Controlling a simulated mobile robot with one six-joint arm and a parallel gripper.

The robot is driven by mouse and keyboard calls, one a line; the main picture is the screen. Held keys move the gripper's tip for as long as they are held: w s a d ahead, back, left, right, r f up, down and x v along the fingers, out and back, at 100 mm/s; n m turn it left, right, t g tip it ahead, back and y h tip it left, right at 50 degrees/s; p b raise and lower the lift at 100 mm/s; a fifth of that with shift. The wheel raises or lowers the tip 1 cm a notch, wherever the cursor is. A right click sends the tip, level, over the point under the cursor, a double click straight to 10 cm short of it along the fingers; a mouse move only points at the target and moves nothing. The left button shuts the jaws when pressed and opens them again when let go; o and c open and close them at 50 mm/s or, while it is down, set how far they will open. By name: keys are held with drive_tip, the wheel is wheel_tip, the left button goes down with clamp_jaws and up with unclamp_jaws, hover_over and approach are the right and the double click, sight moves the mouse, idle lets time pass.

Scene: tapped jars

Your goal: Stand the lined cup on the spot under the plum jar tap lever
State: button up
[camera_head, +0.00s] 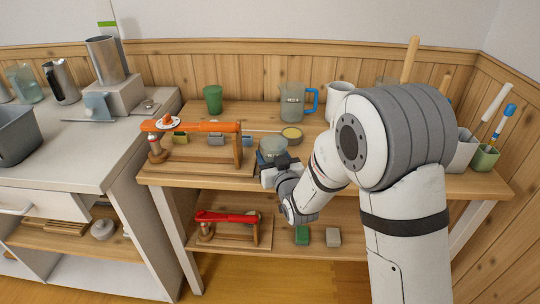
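I cannot pick out a plum jar, its tap lever or the spot under it in this view. No cup with clear lines shows; a plain green cup (213,98) stands at the back of the wooden bench. My gripper (273,169) is at the bench's front edge, right by a grey-blue round vessel (272,147). My wrist and the gripper's small size hide the fingers, so I cannot tell whether they are open or hold the vessel.
An orange lever press (205,127) stands left of my gripper and a red one (228,217) on the lower shelf. A yellow-topped tin (292,134), a blue-handled jug (291,103) and a white mug (340,97) stand behind. My arm hides the bench's right part.

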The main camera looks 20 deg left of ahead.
drive_tip(key=o, duration=1)
drive_tip(key=shift+r, duration=0.1)
